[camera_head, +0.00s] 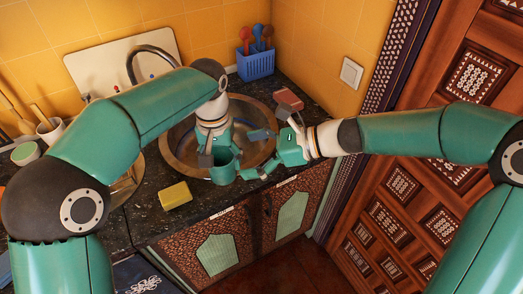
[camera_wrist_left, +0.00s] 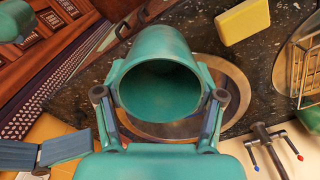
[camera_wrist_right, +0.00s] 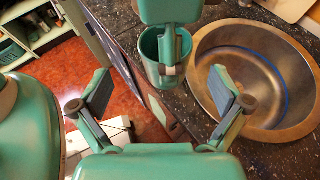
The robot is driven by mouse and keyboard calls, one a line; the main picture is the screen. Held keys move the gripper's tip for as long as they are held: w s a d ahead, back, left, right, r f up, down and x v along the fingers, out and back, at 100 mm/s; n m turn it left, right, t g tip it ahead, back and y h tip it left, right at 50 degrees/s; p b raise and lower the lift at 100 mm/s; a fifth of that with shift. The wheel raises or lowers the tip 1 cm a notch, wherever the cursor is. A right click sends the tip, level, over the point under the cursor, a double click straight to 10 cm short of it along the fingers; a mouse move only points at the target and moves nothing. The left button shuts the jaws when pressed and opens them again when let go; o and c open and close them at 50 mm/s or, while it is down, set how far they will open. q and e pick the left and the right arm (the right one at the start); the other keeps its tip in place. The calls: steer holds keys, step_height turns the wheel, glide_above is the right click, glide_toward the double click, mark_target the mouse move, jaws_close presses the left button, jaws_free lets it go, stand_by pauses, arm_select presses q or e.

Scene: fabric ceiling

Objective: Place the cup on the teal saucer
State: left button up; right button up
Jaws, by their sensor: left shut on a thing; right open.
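The teal cup (camera_head: 222,172) is held by my left gripper (camera_head: 216,152) over the front edge of the round sink. In the left wrist view the cup's open mouth (camera_wrist_left: 160,88) faces the camera, with a finger on each side. The right wrist view shows the cup (camera_wrist_right: 153,45) ahead of my right gripper (camera_wrist_right: 162,95), its rim partly hidden by a left finger. My right gripper (camera_head: 256,154) is open and empty, to the right of the cup in the head view. I cannot make out a teal saucer in any view.
The metal sink (camera_head: 178,145) lies under both grippers. A yellow sponge (camera_head: 175,196) lies on the dark counter at front left. A red block (camera_head: 288,99) and a blue utensil basket (camera_head: 256,66) stand at the back right. A curved faucet (camera_head: 152,50) rises behind the sink.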

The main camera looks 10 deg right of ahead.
mark_target(217, 161)
steer(key=x, duration=0.8)
steer(key=shift+a+f, duration=0.1)
steer(key=shift+c, duration=0.3)
steer(key=shift+s, duration=0.1)
steer(key=c, duration=1.3)
arm_select(q)
steer(key=o, duration=1.5)
arm_select(e)
steer(key=c, duration=0.3)
